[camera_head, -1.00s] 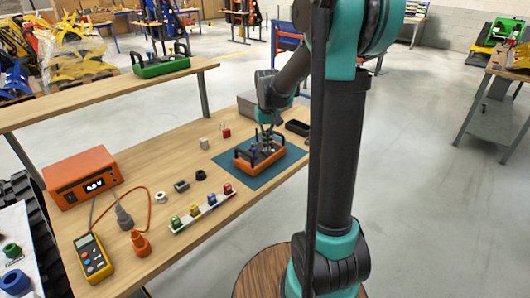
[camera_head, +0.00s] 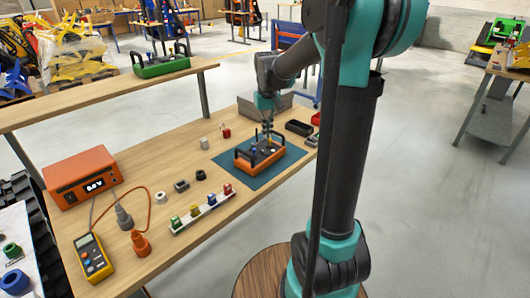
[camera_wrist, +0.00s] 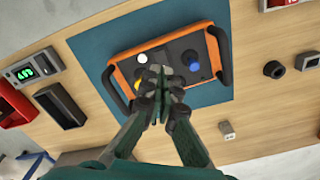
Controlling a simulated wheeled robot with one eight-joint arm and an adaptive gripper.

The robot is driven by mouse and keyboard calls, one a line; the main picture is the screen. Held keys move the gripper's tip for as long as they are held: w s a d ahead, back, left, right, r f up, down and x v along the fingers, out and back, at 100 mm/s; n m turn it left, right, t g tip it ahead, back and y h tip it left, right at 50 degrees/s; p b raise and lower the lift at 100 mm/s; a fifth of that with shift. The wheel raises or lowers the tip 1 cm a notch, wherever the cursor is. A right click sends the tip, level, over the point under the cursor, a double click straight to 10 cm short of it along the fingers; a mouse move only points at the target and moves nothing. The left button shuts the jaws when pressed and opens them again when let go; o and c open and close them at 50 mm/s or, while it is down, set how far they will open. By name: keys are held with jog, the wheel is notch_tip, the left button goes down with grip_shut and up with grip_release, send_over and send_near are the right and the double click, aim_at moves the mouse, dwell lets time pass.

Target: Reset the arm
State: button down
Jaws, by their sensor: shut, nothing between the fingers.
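My gripper (camera_head: 267,137) is shut and empty, pointing down over the orange carrier (camera_head: 270,163) in the head view. In the wrist view its closed fingertips (camera_wrist: 160,82) overlap the near edge of the same carrier (camera_wrist: 122,78) and hide part of it. The carrier has black handles and a dark top with a white knob (camera_wrist: 142,58), a blue knob (camera_wrist: 191,60) and a partly hidden yellow piece. It lies on a blue mat (camera_wrist: 88,47). I cannot tell the exact gap between fingertips and carrier.
A wooden bench (camera_head: 155,217) bears an orange power supply (camera_head: 80,178), a yellow meter (camera_head: 93,257) and a white strip (camera_head: 190,219) with several coloured blocks. A black tray (camera_head: 299,128) stands right of the gripper. A raised shelf (camera_head: 100,94) holds a green carrier (camera_head: 161,67).

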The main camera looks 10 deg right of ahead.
jog(key=s+d+f+t, duration=0.1)
jog(key=s+f, duration=0.3)
jog(key=s, duration=0.3)
jog(key=s+d+f+t, duration=0.1)
jog(key=s+f, duration=0.3)
jog(key=s, duration=0.3)
jog(key=s+d+f+m+t, duration=0.1)
jog(key=s+f, duration=0.3)
jog(key=s, duration=0.4)
jog(key=shift+d+t, duration=0.55)
jog(key=shift+t, duration=0.05)
jog(key=shift+a, duration=0.15)
